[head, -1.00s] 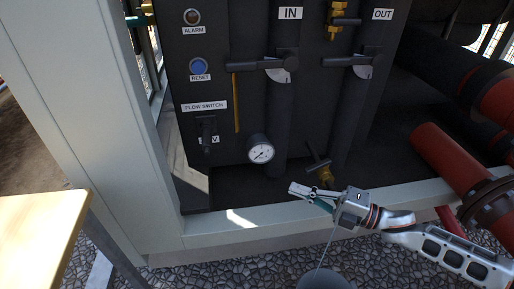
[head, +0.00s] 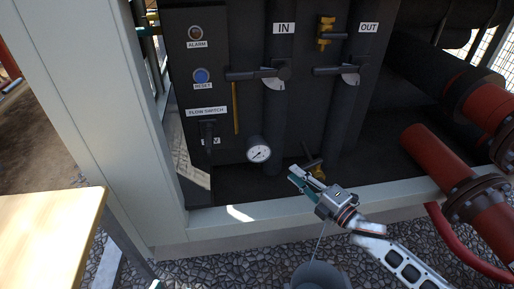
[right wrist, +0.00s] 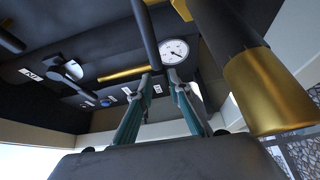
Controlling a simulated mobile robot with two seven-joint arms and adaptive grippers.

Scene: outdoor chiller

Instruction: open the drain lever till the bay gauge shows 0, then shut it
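The drain lever (head: 308,153) is a short black bar on a brass valve low on the dark panel. In the right wrist view a black bar (right wrist: 146,32), apparently this lever, ends near my fingertips, with large brass fittings (right wrist: 268,90) at right. My right gripper (head: 297,174) is open just left of and below the valve; its teal fingers stand apart in the wrist view (right wrist: 163,86). Contact cannot be told. The round white gauge (head: 258,149) also shows in the wrist view (right wrist: 174,51); its number is too small to read.
A grey bucket (head: 320,276) stands on gravel below my right gripper, a thin pale line rising from it. A pale frame rail (head: 235,216) crosses below the panel. Red pipes (head: 450,165) are at right, a wooden table (head: 50,235) at left.

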